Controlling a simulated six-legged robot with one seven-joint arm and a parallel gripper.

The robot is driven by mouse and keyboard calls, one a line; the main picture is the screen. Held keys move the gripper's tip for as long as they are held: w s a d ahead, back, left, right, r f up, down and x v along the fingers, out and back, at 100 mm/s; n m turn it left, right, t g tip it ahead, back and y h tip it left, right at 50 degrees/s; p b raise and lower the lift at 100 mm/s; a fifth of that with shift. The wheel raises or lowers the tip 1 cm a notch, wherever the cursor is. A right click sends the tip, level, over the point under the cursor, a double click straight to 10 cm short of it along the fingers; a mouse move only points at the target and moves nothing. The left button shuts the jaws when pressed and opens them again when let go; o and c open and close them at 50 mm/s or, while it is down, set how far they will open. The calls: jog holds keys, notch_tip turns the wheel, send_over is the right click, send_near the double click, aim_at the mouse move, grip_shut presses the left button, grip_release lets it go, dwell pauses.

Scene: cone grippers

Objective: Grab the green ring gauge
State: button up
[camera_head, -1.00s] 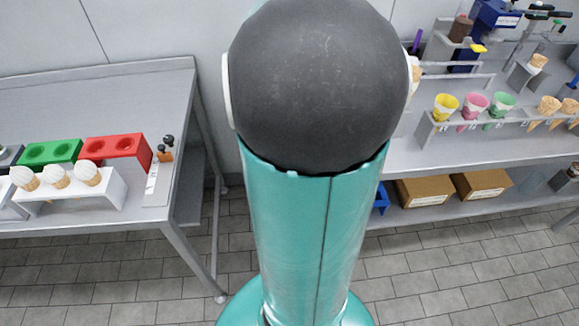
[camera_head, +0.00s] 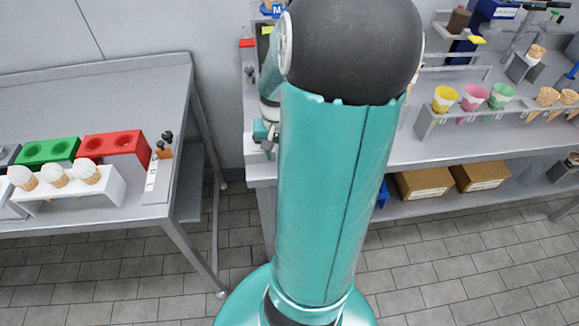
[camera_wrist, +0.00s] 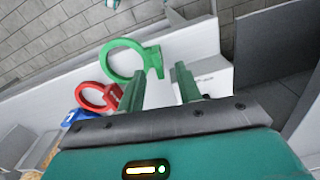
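The green ring gauge (camera_wrist: 153,58) shows in the wrist view, upper middle, with its round loop to the left and its flat handle end to the right. My gripper (camera_wrist: 160,72) is open, its two green fingers apart and empty. The handle end appears in line with the gap between the fingertips; I cannot tell the exact depth between them. A red ring gauge (camera_wrist: 84,100) and a blue one (camera_wrist: 68,120) lie to the left, the blue one partly hidden by my gripper. In the head view my arm blocks part of the right bench, and I cannot make out the green ring gauge there.
The rings are at a pale ledge (camera_wrist: 195,42). A dark grey panel (camera_wrist: 275,45) stands at right in the wrist view. In the head view, the right bench holds coloured cones in a rack (camera_head: 460,118); the left table (camera_head: 95,85) holds green and red blocks.

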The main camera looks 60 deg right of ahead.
notch_tip(320, 180, down, 4)
jog(key=shift+s+r, duration=0.1)
jog(key=shift+s, duration=0.05)
grip_shut()
jog(key=shift+r, duration=0.15)
